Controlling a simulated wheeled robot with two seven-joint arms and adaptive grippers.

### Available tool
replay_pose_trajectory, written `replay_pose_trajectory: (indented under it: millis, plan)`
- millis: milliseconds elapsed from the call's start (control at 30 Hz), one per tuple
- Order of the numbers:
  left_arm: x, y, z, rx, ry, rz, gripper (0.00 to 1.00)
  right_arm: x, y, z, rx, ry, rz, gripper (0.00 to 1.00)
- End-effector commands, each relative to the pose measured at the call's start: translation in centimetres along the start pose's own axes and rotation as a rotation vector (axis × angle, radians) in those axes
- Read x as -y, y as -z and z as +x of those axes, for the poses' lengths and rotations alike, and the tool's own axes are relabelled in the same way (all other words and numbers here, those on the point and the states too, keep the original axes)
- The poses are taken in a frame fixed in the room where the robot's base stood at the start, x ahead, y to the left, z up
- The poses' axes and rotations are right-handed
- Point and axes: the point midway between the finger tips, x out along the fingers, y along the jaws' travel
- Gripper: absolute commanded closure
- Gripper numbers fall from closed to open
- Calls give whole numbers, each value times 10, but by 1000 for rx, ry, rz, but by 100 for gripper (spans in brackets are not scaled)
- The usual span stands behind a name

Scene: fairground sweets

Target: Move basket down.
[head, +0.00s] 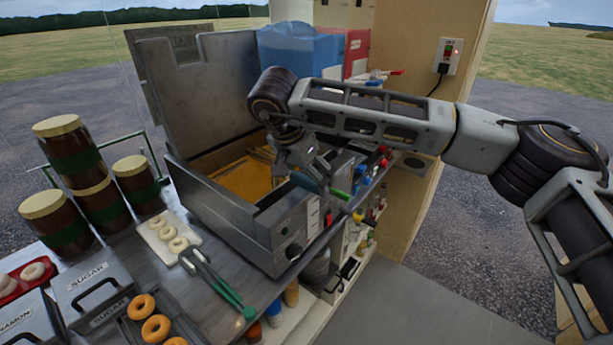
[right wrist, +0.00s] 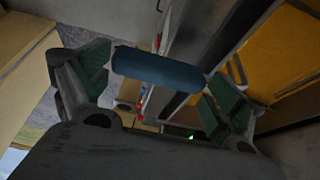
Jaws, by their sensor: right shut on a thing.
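The fryer (head: 236,222) is an open grey metal box on the counter, with yellow-orange oil (head: 243,181) inside and a raised lid (head: 200,90) behind. My right gripper (head: 318,182) is at the fryer's right front rim, shut on the basket handle. In the right wrist view, the dark teal basket handle (right wrist: 157,65) lies crosswise between the green-padded fingers. The oil (right wrist: 285,55) shows at the right there. My arm and gripper hide much of the basket, and I cannot tell how deep it sits. My left gripper is not in view.
Tongs (head: 218,280) with green grips and a white tray of doughnuts (head: 156,240) lie left of the fryer. Brown jars (head: 70,160) and sugar bins (head: 92,292) stand further left. A wall with a socket (head: 449,57) rises at the right, behind my arm.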

Motion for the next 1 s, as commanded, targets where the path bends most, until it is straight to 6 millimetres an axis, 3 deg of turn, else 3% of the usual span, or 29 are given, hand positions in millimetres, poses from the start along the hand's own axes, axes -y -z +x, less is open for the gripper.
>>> replay_pose_trajectory:
  millis: [33, 67, 100, 367, 500, 633, 1000]
  plan:
    - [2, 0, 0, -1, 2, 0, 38, 0, 1, -1, -1, 2, 2, 59]
    - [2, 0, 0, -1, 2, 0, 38, 0, 1, -1, -1, 2, 2, 6]
    - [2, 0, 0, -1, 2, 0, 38, 0, 1, -1, -1, 2, 1, 0]
    - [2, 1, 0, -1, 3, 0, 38, 0, 0, 0, 0, 1, 1, 0]
    - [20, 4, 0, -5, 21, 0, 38, 0, 0, 0, 0, -1, -1, 0]
    - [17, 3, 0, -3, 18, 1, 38, 0, 0, -4, 0, 0, 0, 0]
    - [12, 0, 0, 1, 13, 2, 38, 0, 0, -36, -2, 3, 1, 0]
